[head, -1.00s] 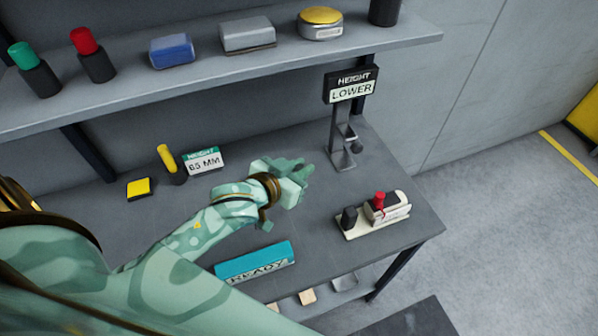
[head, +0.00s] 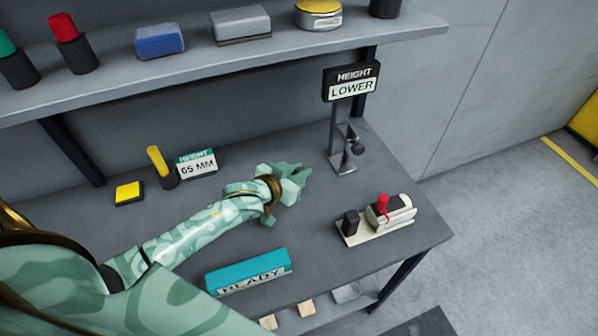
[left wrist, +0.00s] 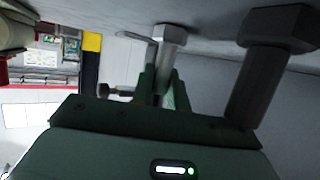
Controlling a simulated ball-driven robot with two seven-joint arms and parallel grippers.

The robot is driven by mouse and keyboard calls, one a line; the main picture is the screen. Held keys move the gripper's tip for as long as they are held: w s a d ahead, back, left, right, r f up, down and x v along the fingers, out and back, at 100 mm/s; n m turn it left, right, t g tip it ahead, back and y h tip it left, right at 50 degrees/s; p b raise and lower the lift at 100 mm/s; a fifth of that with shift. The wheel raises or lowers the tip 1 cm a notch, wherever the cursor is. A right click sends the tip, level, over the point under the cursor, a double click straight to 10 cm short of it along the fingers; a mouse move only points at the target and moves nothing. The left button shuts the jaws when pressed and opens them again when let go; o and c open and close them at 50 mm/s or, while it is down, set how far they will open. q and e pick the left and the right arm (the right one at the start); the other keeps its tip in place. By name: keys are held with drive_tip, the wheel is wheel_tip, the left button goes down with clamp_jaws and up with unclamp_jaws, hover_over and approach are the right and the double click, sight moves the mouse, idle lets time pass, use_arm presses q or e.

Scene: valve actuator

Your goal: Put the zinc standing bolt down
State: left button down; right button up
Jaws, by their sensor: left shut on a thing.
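In the left wrist view the zinc bolt (left wrist: 171,36) is a pale grey bolt with a hex head, between the fingers of my left gripper (left wrist: 166,84). The gripper is shut on its shank. The bolt's head is at or very close to the grey bench top (left wrist: 110,14); I cannot tell if they touch. A larger, darker bolt (left wrist: 262,72) stands beside it on the right, head against the bench. In the head view my left gripper (head: 294,180) is low over the middle of the bench, and its hand hides both bolts. My right gripper is not in view.
A stand with a "HEIGHT LOWER" sign (head: 351,86) is behind and right of the gripper. A white fixture with a red part (head: 390,213) is at the right. A teal "READY" block (head: 248,272) lies in front.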

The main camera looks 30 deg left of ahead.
use_arm(q)
drive_tip(key=shift+f, duration=0.1)
drive_tip(key=c, duration=1.4)
unclamp_jaws()
drive_tip(key=shift+o, duration=0.2)
drive_tip(key=shift+s+a+r, duration=0.1)
drive_tip(key=shift+s+r, duration=0.15)
drive_tip(key=shift+s, duration=0.1)
drive_tip(key=p+v, duration=0.2)
drive_tip(key=v, duration=0.9)
drive_tip(key=shift+p, duration=0.4)
drive_tip(key=shift+r, duration=0.15)
